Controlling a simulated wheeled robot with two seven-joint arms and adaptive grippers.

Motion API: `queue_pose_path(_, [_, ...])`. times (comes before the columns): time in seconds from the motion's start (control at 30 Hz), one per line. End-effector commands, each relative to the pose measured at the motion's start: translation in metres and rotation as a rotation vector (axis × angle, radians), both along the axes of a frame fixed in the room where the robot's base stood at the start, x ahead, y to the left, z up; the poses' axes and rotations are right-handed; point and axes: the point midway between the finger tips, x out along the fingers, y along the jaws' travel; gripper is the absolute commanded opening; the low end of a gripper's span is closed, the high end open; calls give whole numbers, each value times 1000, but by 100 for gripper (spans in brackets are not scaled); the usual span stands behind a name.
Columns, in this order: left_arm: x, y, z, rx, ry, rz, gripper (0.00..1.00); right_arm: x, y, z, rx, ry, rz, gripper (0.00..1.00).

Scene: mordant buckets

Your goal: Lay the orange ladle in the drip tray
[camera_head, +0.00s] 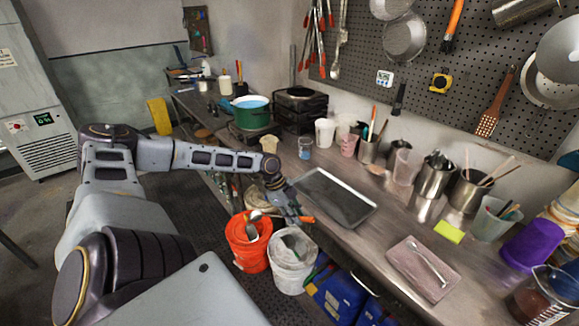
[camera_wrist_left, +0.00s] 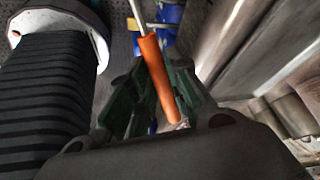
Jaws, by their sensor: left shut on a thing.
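My left gripper (camera_head: 291,212) is shut on the orange ladle (camera_head: 307,219), above the bench's front edge and near the white bucket. The left wrist view shows the ladle's orange handle (camera_wrist_left: 160,80) between the green-padded fingers (camera_wrist_left: 152,98). A thin pale shaft runs on from the handle to the top edge; the bowl is out of that view. The drip tray (camera_head: 338,199), a dark rectangular tray with a light metal rim, lies flat and empty on the bench, just right of and beyond the gripper. My right gripper is not in view.
An orange bucket (camera_head: 248,250) with a metal utensil in it and a white bucket (camera_head: 292,270) stand below the bench front. A pinkish tray (camera_head: 408,262) with a metal utensil lies at right. Several cups and metal pots line the back of the bench.

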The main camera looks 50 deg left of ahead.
Motion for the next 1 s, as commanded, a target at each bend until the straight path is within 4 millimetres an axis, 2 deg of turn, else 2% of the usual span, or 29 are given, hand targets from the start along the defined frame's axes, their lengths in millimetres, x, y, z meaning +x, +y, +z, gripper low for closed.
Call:
queue_pose_path(0.57, [28, -18, 25, 98, 25, -144, 0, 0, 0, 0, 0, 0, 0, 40])
queue_pose_path(1.0, [52, -42, 46, 183, 34, -281, 0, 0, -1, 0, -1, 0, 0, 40])
